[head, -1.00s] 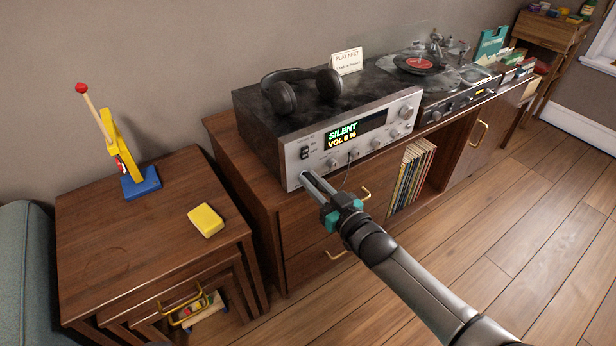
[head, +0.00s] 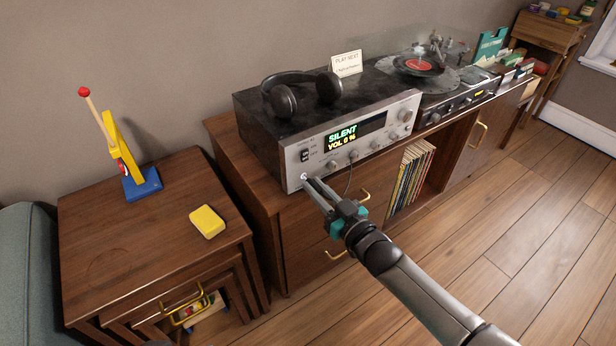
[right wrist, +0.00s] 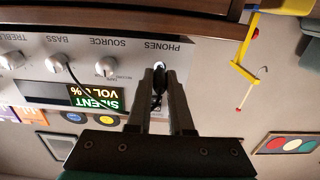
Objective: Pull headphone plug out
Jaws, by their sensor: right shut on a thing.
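The silver-fronted receiver (head: 290,152) stands on the wooden cabinet, its display reading SILENT, VOL 0 %. My right gripper (head: 309,183) is at the lower left corner of its front panel. In the right wrist view its fingers (right wrist: 160,72) are shut on the black headphone plug (right wrist: 158,84), in front of the PHONES socket (right wrist: 158,65). The socket shows as a pale ring; I cannot tell whether the plug tip is still inside. Black headphones (head: 301,93) lie on top of the receiver. My left gripper is not in view.
A thin dark cord (head: 349,177) hangs in front of the panel near my right gripper. Control knobs (right wrist: 107,66) line the panel. A turntable (head: 430,75) stands to the right.

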